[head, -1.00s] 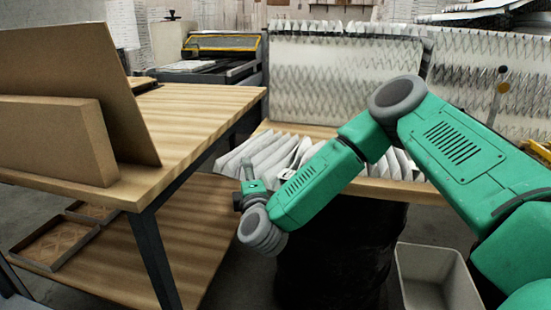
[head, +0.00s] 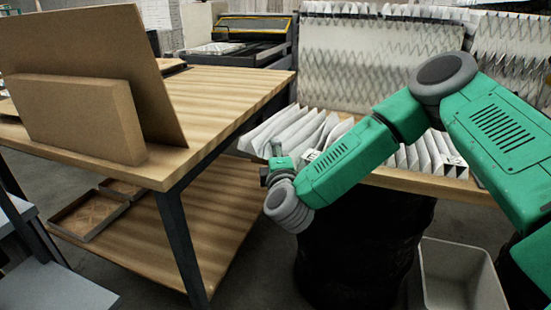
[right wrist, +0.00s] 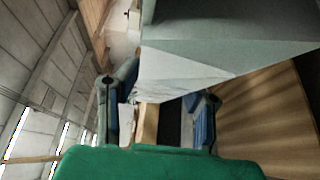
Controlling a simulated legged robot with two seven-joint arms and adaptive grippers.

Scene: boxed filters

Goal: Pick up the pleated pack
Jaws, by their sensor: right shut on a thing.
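The pleated pack (head: 287,130) is a row of white, fanned folds lying on the wooden bench in the head view. My right arm crosses in front of it and hides its middle. My right gripper (head: 277,166) is at the pack's near left end. In the right wrist view a pale grey-white, flat-faced piece (right wrist: 185,72) lies between and above the two fingers of the right gripper (right wrist: 160,108), which is shut on it. I take it to be part of the pack; the contact itself is hidden in the head view. My left gripper is not in view.
A wooden table (head: 235,100) at left carries a cardboard box (head: 80,118) and an upright cardboard sheet (head: 95,55). Pleated panels (head: 380,65) stand behind the bench. A black bin (head: 360,255) and a grey bin (head: 455,278) stand below the bench.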

